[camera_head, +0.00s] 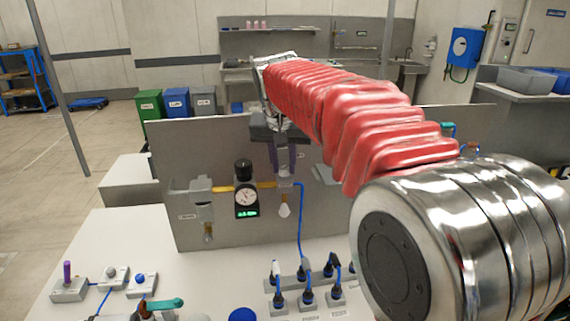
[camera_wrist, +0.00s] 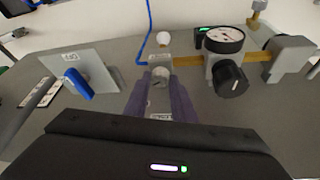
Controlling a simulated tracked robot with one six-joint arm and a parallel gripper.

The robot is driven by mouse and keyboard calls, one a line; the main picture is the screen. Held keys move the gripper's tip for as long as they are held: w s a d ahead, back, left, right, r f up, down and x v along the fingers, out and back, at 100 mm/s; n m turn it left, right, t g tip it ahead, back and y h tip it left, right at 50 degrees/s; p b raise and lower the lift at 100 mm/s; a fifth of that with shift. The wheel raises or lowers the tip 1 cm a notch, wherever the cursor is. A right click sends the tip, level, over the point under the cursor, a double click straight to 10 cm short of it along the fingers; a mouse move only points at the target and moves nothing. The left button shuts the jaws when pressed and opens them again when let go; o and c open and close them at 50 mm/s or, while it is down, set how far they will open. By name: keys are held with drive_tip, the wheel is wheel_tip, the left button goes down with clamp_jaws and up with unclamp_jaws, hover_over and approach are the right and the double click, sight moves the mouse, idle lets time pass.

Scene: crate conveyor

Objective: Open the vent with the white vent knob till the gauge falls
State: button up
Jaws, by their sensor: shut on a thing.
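The white vent knob (camera_wrist: 160,76) is a pale round knob on the grey panel (camera_head: 180,150). It sits between the purple fingertips of my gripper (camera_wrist: 160,84), which is shut on it. In the head view my gripper (camera_head: 284,172) hides most of the knob. The gauge (camera_head: 246,197) has a white face in a black body, with a lit green display below. It also shows in the wrist view (camera_wrist: 224,39), beside the knob. The needle is too small to read for certain. A white bulb-shaped part (camera_head: 284,211) hangs under the vent fitting.
A black knob (camera_wrist: 230,79) stands close beside the gripped knob. A blue lever (camera_wrist: 76,77) on a plate is on its other side. A blue hose (camera_head: 301,220) runs down to several plugs on the white table (camera_head: 215,275). A teal-handled valve (camera_head: 165,304) is front left.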

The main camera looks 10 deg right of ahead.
drive_tip(key=m+h, duration=0.1)
drive_tip(key=m, duration=0.1)
drive_tip(key=m+g+h, duration=0.1)
drive_tip(key=m, duration=0.2)
drive_tip(key=shift+w+a+m, duration=0.15)
drive_tip(key=shift+a+m, duration=0.05)
drive_tip(key=shift+m, duration=0.1)
idle(0.4)
drive_tip(key=o, duration=1.1)
drive_tip(key=shift+c, duration=0.2)
drive_tip(key=v, duration=1.3)
drive_tip(key=shift+r, duration=0.35)
